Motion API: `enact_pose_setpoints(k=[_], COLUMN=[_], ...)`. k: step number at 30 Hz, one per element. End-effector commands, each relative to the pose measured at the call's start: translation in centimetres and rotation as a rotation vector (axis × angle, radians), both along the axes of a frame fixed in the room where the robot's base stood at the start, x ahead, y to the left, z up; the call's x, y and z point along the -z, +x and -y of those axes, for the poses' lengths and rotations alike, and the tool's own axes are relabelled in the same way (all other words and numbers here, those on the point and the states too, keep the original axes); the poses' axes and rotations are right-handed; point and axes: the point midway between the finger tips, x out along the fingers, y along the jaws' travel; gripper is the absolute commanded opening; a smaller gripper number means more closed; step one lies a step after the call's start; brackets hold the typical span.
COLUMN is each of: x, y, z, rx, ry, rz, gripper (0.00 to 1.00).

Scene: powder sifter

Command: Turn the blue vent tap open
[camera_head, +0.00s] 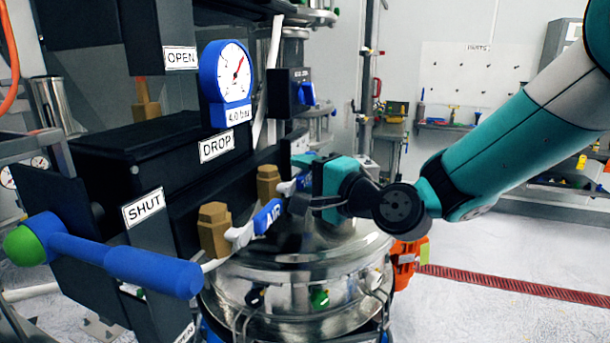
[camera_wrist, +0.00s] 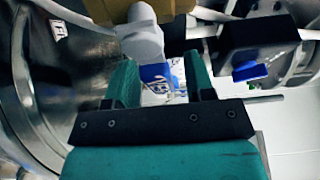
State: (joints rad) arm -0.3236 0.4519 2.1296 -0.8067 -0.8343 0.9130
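No part is clearly labelled as the vent tap. A blue handle marked AIR (camera_head: 268,216) sits between pale fittings with brass hex parts, above the steel vessel. A blue knob (camera_head: 307,93) is on a black box behind it. My gripper (camera_head: 300,187) is at the right end of the AIR handle. In the wrist view the gripper (camera_wrist: 160,82) has its two teal fingers apart. The blue marked piece (camera_wrist: 156,73) shows between them, nearer the left finger, with a gap at the right. Contact cannot be told. The black box's blue knob (camera_wrist: 250,70) is beyond the right finger.
A blue lever (camera_head: 150,268) with a green end juts out at the left, by the SHUT label (camera_head: 143,207). A pressure gauge (camera_head: 227,83) stands above the DROP label. The steel vessel (camera_head: 300,275) is below my gripper. Open floor lies at the right.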

Motion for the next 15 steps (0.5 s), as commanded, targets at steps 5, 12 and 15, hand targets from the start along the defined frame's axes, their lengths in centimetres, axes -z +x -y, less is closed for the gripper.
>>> enact_pose_setpoints(k=[5, 12, 15], x=[-0.01, 0.02, 0.08], y=[-0.01, -0.01, 0.00], z=[0.04, 0.06, 0.06], rx=[0.000, 0.000, 0.001], ry=[0.000, -0.001, -0.006], rz=[0.000, 0.003, 0.015], gripper=[0.10, 0.00, 0.00])
